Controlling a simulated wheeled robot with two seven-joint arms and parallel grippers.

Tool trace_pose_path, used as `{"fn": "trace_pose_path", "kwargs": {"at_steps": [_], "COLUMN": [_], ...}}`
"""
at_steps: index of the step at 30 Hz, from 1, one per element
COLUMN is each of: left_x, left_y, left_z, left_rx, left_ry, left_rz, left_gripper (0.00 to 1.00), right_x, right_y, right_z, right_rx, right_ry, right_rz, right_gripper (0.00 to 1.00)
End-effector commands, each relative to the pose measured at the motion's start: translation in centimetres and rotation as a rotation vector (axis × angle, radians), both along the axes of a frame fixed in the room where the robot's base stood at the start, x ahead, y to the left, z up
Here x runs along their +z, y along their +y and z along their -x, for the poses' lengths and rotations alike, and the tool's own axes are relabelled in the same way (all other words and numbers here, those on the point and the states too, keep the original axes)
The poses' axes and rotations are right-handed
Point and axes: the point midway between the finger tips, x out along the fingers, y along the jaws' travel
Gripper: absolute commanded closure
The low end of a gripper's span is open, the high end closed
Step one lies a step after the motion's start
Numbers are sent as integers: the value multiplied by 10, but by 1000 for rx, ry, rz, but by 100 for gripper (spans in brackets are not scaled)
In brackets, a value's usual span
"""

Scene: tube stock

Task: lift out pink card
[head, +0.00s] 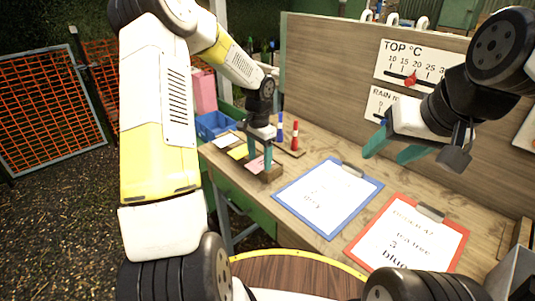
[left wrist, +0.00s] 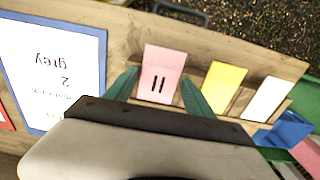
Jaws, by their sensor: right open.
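The pink card (head: 256,166) stands in a wooden holder (head: 272,174) on the bench. My left gripper (head: 260,163) points down at the card. Its teal fingers are open, one on each side of the card, with a small gap visible on both sides in the left wrist view (left wrist: 160,78). My right gripper (head: 392,150) is open and empty, held above the bench at the right.
A yellow card (left wrist: 223,87) and a white card (left wrist: 265,98) stand beside the pink one. A blue clipboard (head: 279,196) and a red clipboard (head: 349,247) lie on the bench. Blue and red tubes (head: 295,136) stand behind the holder. A gauge board (head: 330,55) rises at the back.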

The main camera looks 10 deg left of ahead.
Motion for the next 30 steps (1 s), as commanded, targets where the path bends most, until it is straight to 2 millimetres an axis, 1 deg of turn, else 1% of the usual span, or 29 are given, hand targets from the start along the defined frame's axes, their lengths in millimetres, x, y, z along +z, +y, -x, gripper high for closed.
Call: {"fn": "trace_pose_path", "kwargs": {"at_steps": [1,5,6,14,17,20,25,26,30], "left_x": [0,0,0,1,5,13,37,38,40], "left_y": [0,0,0,0,0,0,0,-1,-8], "left_z": [0,0,0,0,0,0,-1,5,37], "left_rx": [0,0,0,0,0,0,0,-2,-2], "left_ry": [0,0,0,0,-1,-1,-3,-1,2], "left_rz": [0,0,0,0,0,0,0,-1,-2], "left_gripper": [49,75,83,84,84,84,84,84,84], "right_x": [0,0,0,0,0,0,0,0,0], "right_y": [0,0,0,0,0,0,0,0,0], "right_z": [0,0,0,0,0,0,0,0,0], "right_rx": [0,0,0,0,0,0,0,0,0], "right_ry": [0,0,0,0,0,0,0,0,0], "right_rz": [0,0,0,0,0,0,0,0,0], "right_gripper": [46,46,46,46,46,46,46,46,46]}}
